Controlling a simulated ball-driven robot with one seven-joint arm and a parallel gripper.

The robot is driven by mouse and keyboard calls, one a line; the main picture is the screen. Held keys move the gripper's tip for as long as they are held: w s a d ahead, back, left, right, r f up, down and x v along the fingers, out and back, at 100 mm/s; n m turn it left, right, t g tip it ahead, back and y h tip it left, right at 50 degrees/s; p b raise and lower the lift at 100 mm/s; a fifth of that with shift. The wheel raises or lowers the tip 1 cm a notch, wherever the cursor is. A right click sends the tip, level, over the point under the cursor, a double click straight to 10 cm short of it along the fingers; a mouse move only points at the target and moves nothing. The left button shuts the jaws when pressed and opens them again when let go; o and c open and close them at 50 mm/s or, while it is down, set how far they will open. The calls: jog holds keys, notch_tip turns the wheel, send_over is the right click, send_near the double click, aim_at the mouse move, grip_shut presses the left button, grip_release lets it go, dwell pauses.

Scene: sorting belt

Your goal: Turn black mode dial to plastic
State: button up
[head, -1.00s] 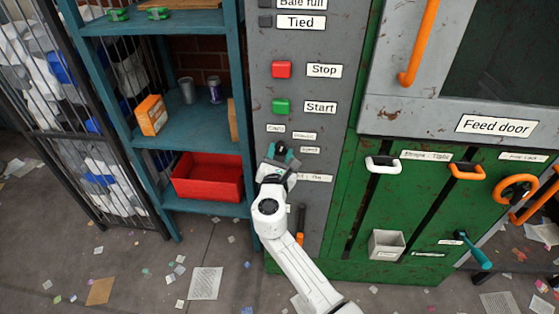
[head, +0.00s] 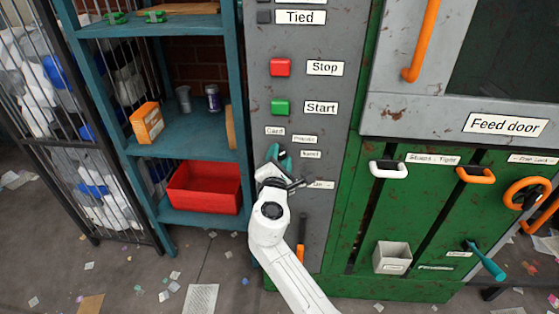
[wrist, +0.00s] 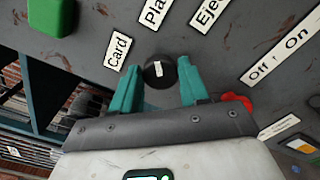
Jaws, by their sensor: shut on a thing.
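The black mode dial (wrist: 153,79) shows in the wrist view on the grey panel, with a short white mark on its face. My gripper (head: 277,155) has its teal fingers on either side of the dial and is shut on it. The white mark stands nearly upright in the wrist view, roughly in line with the cut-off "Pla…" label (wrist: 153,12) above. The "Card" label (wrist: 118,51) is to the left and the "Ejec…" label (wrist: 211,9) to the upper right. In the head view my gripper hides the dial.
A green Start button (head: 281,107) and a red Stop button (head: 281,67) sit above the dial. A red knob (wrist: 238,101) is close to the right finger, near an "Off / On" label (wrist: 278,56). A shelf with a red bin (head: 205,190) stands left.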

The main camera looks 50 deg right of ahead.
jog(key=o, duration=1)
jog(key=shift+o, duration=0.2)
jog(key=v, duration=1.1)
